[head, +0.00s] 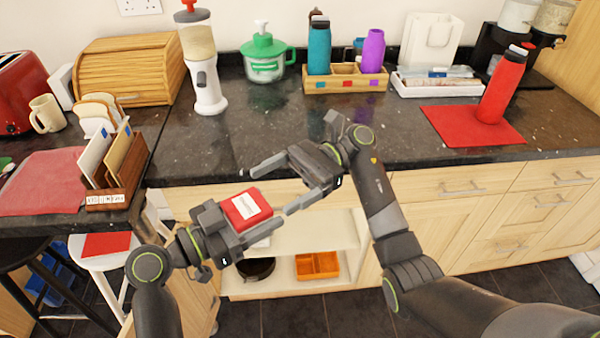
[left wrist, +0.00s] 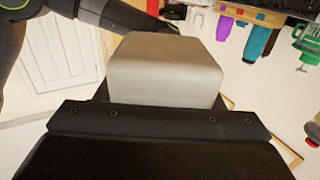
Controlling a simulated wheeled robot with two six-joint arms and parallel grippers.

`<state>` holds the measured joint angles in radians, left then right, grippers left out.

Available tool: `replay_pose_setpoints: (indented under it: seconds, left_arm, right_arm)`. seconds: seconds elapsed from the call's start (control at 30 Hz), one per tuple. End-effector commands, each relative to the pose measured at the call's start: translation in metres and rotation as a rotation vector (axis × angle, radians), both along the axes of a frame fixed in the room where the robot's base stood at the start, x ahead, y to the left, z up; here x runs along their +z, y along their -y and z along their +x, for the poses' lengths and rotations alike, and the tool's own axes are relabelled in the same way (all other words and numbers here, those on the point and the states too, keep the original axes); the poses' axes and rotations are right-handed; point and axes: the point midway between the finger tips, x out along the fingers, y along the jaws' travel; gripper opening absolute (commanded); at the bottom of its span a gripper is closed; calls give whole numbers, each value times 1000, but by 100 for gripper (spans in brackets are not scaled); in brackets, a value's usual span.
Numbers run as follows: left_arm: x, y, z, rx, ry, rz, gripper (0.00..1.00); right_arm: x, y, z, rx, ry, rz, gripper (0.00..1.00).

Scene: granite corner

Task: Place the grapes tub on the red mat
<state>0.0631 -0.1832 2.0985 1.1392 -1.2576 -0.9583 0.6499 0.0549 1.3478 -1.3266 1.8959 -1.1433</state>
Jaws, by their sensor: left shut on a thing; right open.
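A tub with a red lid and a white label (head: 246,206) is in my left gripper (head: 256,211), held in the air in front of the counter. The label is too small to read, so I cannot confirm grapes. In the left wrist view its pale grey side (left wrist: 165,72) fills the space before the jaws. My right gripper (head: 268,191) is open and empty, just above and beside the tub. A red mat (head: 460,128) lies on the right of the counter, with a red bottle (head: 502,90) on its right part.
A smaller red square (head: 106,244) lies on a white stool, lower left. A pinkish-red mat (head: 40,182) lies beside a letter rack (head: 118,190). A wooden caddy (head: 345,80) and white tray (head: 440,88) stand at the back. The counter's middle is clear.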

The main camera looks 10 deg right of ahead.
Motion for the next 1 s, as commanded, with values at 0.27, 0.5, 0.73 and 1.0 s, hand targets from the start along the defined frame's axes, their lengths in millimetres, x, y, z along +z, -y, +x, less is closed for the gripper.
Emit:
replay_pose_setpoints:
  seconds: [0.27, 0.5, 0.73, 1.0]
  left_arm:
    - [0, 0, 0, 0, 0, -1, 36]
    - [0, 0, 0, 0, 0, -1, 36]
    - [0, 0, 0, 0, 0, -1, 36]
    - [0, 0, 0, -1, 1, 0, 36]
  right_arm:
    - [0, -41, -23, 0, -2, 3, 87]
    - [0, -53, -30, -2, -2, 2, 87]
    - [0, -54, -30, -2, -2, 1, 87]
    - [0, -54, -30, -3, -2, 1, 56]
